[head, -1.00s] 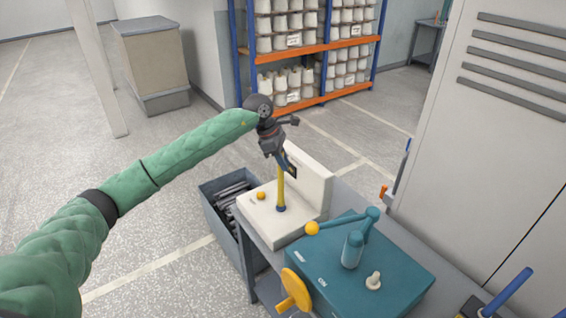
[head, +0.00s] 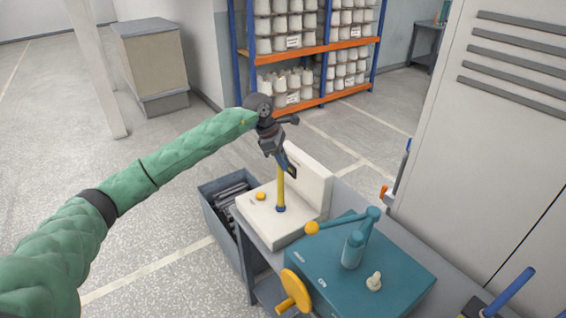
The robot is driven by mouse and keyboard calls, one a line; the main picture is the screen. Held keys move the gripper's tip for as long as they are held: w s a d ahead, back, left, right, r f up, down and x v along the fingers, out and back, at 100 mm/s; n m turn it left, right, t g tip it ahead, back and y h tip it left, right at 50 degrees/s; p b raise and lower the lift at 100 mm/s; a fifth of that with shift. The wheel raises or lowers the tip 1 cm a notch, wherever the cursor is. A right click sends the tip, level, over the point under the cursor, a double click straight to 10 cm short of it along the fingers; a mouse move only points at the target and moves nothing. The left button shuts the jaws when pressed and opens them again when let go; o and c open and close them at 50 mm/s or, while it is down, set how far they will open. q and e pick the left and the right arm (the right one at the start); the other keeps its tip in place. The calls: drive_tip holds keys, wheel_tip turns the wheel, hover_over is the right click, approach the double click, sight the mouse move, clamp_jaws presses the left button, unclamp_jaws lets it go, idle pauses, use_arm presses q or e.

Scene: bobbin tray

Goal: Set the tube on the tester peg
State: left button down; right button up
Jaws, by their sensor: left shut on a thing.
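In the head view, the yellow tube (head: 281,191) stands upright over the white tester (head: 265,218). Its lower end is at the dark blue collar (head: 281,209) on the tester's top, where the peg would be. The peg itself is hidden, so I cannot tell how far the tube sits over it. My left gripper (head: 282,162) is above, pointing down and shut on the tube's upper end. My right gripper is not in view.
An orange button (head: 261,196) is on the tester's top, and its white back panel (head: 309,181) rises behind the tube. A teal machine (head: 395,275) with a lever stands close at right. A grey bin (head: 225,215) of dark rods is at left.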

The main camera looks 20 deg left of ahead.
use_arm(q)
drive_tip(key=shift+f+b, duration=0.55)
drive_tip(key=shift+f, duration=0.05)
idle(0.6)
drive_tip(key=c, duration=1.6)
unclamp_jaws()
drive_tip(key=shift+r, duration=0.1)
drive_tip(key=v, duration=1.1)
drive_tip(key=shift+p, duration=0.3)
